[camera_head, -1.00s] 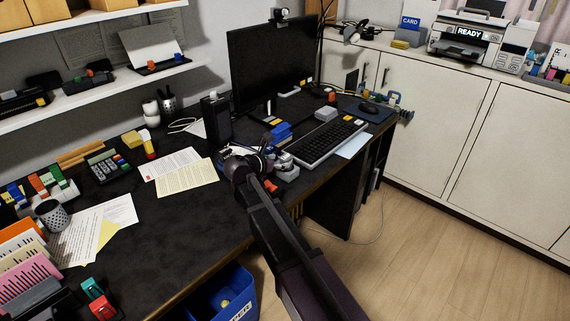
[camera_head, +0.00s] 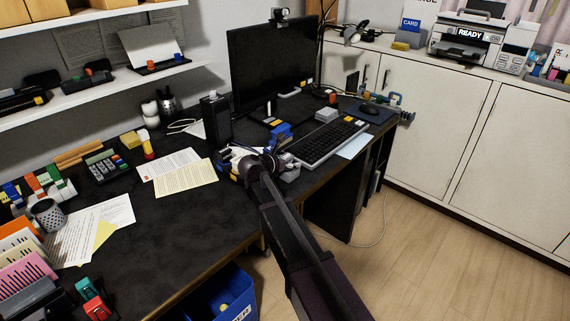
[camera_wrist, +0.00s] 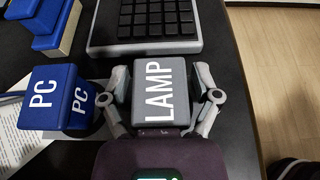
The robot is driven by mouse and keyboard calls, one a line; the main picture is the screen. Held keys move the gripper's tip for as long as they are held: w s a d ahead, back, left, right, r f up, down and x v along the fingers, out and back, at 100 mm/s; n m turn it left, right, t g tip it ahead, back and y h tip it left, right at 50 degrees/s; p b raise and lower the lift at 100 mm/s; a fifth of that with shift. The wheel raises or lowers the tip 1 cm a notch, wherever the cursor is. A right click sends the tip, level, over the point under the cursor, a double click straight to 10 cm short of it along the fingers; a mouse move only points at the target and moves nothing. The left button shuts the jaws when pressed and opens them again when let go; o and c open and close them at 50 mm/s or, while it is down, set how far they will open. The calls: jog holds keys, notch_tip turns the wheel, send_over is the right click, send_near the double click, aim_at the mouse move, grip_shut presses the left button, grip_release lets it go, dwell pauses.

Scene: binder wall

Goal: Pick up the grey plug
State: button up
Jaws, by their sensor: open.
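The grey plug (camera_wrist: 150,80) is a block marked LAMP in white letters. It stands on the black desk just below the keyboard in the wrist view. My gripper (camera_wrist: 161,72) is open, with one finger on each side of the plug. The fingers lie close to its sides; I cannot tell whether they touch it. In the head view my arm and wrist cover much of this spot, and I cannot make out the plug clearly.
A blue plug marked PC (camera_wrist: 45,95) stands just left of my gripper, with a white sheet under it. The keyboard (camera_head: 325,142) and a blue block (camera_head: 281,131) lie beyond. The desk's right edge is close. Papers (camera_head: 185,178) lie to the left.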

dwell(0.4)
grip_shut()
jog(key=shift+r, duration=0.15)
notch_tip(320, 180, up, 3)
jog(key=p, duration=0.3)
jog(key=shift+f, duration=0.2)
jog(key=s+a+r+p, duration=0.1)
jog(key=s+r+p, duration=0.1)
jog(key=s, duration=1.4)
jog(key=shift+a, duration=0.15)
